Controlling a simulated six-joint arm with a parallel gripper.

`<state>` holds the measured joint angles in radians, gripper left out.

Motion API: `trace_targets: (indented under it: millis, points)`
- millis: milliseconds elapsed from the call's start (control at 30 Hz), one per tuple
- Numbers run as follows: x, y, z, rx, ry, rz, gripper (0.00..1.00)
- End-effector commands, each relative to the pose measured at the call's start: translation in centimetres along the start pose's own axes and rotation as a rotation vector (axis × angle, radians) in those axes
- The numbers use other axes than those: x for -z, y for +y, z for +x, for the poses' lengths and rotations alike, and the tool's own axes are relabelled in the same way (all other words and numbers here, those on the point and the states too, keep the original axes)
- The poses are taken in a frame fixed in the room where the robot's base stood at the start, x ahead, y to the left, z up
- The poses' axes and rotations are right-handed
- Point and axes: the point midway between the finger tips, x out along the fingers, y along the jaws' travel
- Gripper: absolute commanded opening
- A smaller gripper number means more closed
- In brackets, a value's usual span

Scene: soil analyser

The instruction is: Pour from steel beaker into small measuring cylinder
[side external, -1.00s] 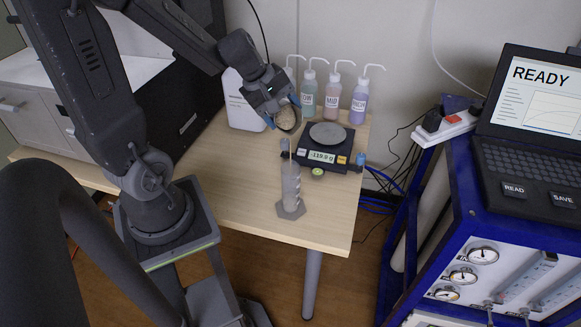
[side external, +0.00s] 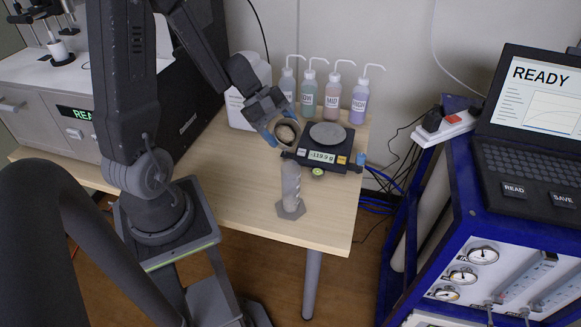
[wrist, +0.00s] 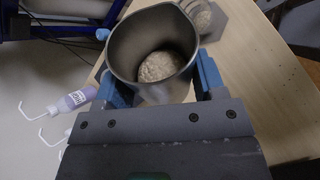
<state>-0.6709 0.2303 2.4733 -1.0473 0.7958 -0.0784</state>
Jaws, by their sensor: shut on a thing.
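My gripper (side external: 276,122) is shut on the steel beaker (side external: 293,142) and holds it above the table, in front of the balance. In the wrist view the beaker (wrist: 124,48) sits between the blue fingers of the gripper (wrist: 162,82), with beige grainy material inside. The small measuring cylinder (side external: 291,186) stands upright on its hexagonal base, below the beaker in the side view. In the wrist view the cylinder (wrist: 203,20) shows just past the beaker's rim, with beige material in it. No stream between beaker and cylinder is visible.
A balance (side external: 322,160) reading about -119.9 g stands behind the cylinder. Several wash bottles (side external: 332,92) and a white jug (side external: 238,108) line the wall. A blue-framed cart with a laptop (side external: 530,130) stands to the right. The table front around the cylinder is clear.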

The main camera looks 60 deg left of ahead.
Motion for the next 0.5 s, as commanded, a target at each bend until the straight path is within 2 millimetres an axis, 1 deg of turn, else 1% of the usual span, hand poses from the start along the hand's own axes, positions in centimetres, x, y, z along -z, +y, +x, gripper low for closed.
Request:
trace_targets:
  millis: [67, 200, 333, 500]
  points:
    - [0.1, 0.1, -0.2, 0.016, -0.097, -0.057, 0.35]
    - [-1.1, 0.6, -1.6, 0.047, -0.27, -0.147, 0.35]
    - [-1.9, 0.5, -1.4, 0.086, -0.481, -0.27, 0.35]
    - [-2.1, 0.5, -1.5, 0.084, -0.482, -0.266, 0.35]
